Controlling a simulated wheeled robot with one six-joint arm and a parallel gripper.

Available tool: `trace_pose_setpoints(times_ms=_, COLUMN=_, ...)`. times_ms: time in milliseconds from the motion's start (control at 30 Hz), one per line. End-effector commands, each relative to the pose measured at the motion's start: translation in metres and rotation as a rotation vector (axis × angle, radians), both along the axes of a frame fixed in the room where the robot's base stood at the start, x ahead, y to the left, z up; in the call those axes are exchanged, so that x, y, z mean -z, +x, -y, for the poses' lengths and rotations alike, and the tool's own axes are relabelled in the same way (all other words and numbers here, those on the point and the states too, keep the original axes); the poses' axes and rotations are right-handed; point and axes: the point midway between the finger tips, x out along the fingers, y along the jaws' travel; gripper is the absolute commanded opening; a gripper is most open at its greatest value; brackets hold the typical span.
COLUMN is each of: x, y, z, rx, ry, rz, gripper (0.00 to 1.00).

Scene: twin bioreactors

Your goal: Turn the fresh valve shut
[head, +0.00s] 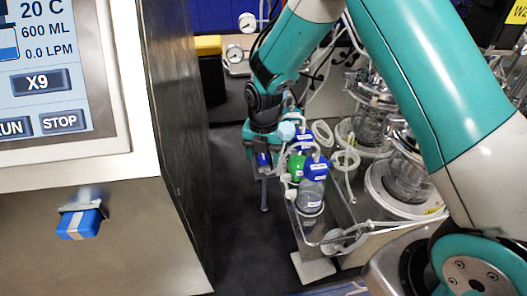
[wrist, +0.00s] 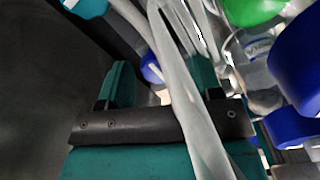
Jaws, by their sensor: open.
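My gripper (head: 262,150) reaches down beside the left side of the bottle tray in the head view. In the wrist view its two teal fingers (wrist: 163,78) stand apart, and the gripper is open. A small blue part with a white mark (wrist: 151,68) shows between and beyond the fingers; a blue part also shows at the gripper in the head view (head: 263,159). It may be the fresh valve, but its label cannot be read. A clear tube (wrist: 180,90) crosses in front of the gripper in the wrist view and hides part of the gap. Contact with the blue part cannot be told.
Bottles with blue caps (head: 317,168) and a green cap (head: 297,166) stand close right of my gripper. Glass vessels (head: 405,170) stand further right. A control cabinet (head: 70,180) with a blue-handled fitting (head: 79,225) fills the left. Dark floor lies between.

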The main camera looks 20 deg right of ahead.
Motion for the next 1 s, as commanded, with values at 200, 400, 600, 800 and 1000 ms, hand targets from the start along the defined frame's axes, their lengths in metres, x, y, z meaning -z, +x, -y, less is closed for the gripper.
trace_pose_setpoints(times_ms=200, x=-0.0001, y=0.0003, z=-0.0001, rx=0.000, ry=0.000, rz=0.001, gripper=0.52)
trace_pose_setpoints(times_ms=400, x=-0.0004, y=0.0002, z=0.0000, rx=0.000, ry=-0.001, rz=0.001, gripper=0.10)
trace_pose_setpoints(times_ms=600, x=-0.0003, y=0.0002, z=0.0001, rx=0.009, ry=-0.001, rz=0.001, gripper=0.10)
trace_pose_setpoints(times_ms=800, x=0.0000, y=0.0004, z=0.0001, rx=0.068, ry=0.000, rz=0.001, gripper=0.10)
trace_pose_setpoints(times_ms=1000, x=0.0004, y=0.0007, z=0.0000, rx=0.201, ry=0.000, rz=0.003, gripper=0.10)
